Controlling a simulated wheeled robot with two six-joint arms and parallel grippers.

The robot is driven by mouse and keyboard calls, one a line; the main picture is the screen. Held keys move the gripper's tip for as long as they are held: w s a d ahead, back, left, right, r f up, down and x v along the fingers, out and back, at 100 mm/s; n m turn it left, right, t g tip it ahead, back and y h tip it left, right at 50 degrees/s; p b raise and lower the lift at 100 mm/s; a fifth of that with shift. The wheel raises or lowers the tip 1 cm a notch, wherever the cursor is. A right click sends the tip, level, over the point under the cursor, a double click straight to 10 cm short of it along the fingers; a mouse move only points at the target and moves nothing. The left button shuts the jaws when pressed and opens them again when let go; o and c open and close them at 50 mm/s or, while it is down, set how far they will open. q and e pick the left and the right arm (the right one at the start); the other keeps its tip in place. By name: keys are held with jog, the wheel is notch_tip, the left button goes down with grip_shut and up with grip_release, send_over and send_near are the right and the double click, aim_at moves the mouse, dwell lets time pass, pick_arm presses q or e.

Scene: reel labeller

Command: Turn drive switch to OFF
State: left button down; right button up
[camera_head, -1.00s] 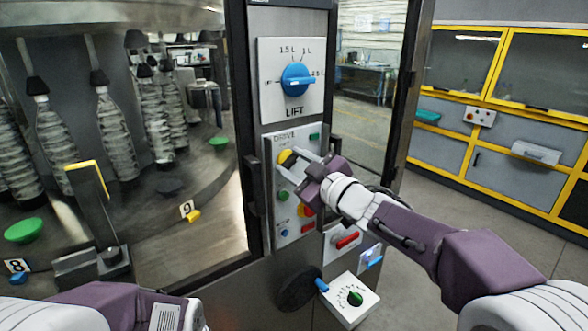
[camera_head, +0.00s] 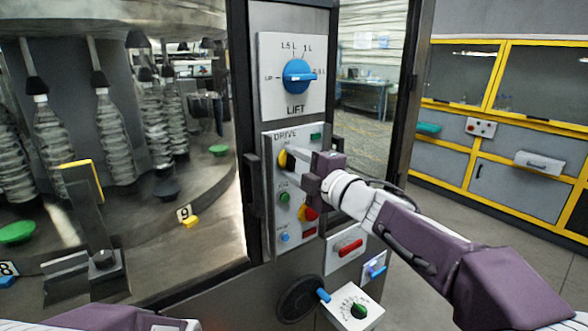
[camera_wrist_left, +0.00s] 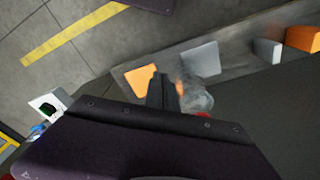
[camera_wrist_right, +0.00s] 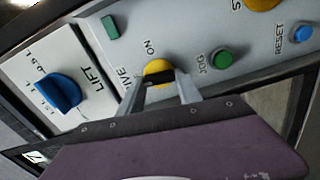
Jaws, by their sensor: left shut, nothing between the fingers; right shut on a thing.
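The drive switch (camera_head: 283,159) is a yellow knob with a black handle, on the DRIVE panel (camera_head: 270,215). In the right wrist view, the knob (camera_wrist_right: 156,67) sits beside the word ON. My right gripper (camera_head: 291,158) is at the switch, its fingers on either side of the black handle and shut on it. The fingertips (camera_wrist_right: 163,84) also show in the right wrist view. The OFF mark is not readable. My left gripper (camera_wrist_left: 158,82) is shut and empty, away from the panel; in the head view only part of the left arm shows.
The blue LIFT knob (camera_head: 298,77) is above the DRIVE panel. A green JOG button (camera_head: 284,197), a yellow and red knob (camera_head: 307,211) and a blue RESET button (camera_head: 284,237) are below the switch. The bottle carousel is at left.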

jog(key=shift+f+n, duration=0.1)
jog(key=shift+n, duration=0.5)
jog(key=o, duration=1.4)
jog(key=shift+c, duration=0.2)
jog(key=v, duration=0.9)
